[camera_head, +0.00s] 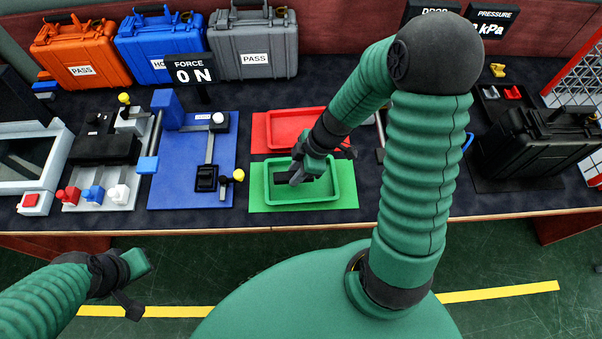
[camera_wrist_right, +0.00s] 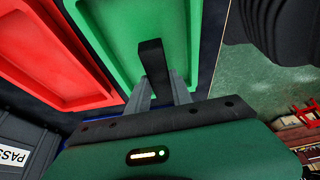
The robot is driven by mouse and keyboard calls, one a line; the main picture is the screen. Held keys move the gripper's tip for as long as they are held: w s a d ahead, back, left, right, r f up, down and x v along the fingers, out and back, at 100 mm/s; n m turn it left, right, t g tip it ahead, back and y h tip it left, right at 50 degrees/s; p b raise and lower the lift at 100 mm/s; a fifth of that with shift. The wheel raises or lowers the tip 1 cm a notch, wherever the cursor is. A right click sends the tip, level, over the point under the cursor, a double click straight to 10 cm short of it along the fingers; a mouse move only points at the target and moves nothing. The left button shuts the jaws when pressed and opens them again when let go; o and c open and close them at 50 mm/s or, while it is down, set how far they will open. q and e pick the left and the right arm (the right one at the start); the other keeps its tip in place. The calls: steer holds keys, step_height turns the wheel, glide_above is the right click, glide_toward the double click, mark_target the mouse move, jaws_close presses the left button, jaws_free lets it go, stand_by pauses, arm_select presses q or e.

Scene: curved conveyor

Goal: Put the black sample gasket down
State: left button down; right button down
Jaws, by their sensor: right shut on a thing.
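My right gripper (camera_head: 305,172) hangs over the green tray (camera_head: 352,184) in the head view. In the right wrist view its grey fingers (camera_wrist_right: 160,90) are shut on the black sample gasket (camera_wrist_right: 151,58), a dark upright strip standing out past the fingertips. Behind the gasket is the floor of the green tray, which also shows in the wrist view (camera_wrist_right: 115,25). I cannot tell whether the gasket touches the tray floor. My left gripper (camera_head: 135,285) is off the table at the lower left, holding nothing visible; its finger gap is unclear.
A red tray (camera_head: 285,115) sits directly behind the green one. A blue plate (camera_head: 175,180) with a fixture lies to the left. Orange (camera_head: 85,50), blue (camera_head: 160,45) and grey (camera_head: 253,45) cases line the back. A black case (camera_head: 540,145) stands at the right.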

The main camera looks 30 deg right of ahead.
steer(key=d+f, duration=0.1)
steer(key=f, duration=0.1)
steer(key=d+f, duration=0.1)
steer(key=shift+s+d+f, duration=0.15)
steer(key=shift+s+f, duration=0.05)
steer(key=shift+f, duration=0.2)
steer(key=c, duration=1.1)
jaws_free()
steer(key=shift+a, duration=0.2)
steer(key=shift+c, duration=0.2)
steer(key=shift+d+r, duration=0.1)
steer(key=shift+d+r, duration=0.1)
steer(key=shift+r, duration=0.1)
steer(key=p+v, duration=0.1)
steer(key=v, duration=1)
steer(key=s+a+r+m+h, duration=0.1)
steer(key=a+m+h, duration=0.3)
steer(key=a+m, duration=0.5)
steer(key=s+m, duration=0.1)
steer(key=m, duration=0.2)
steer(key=shift+r, duration=0.25)
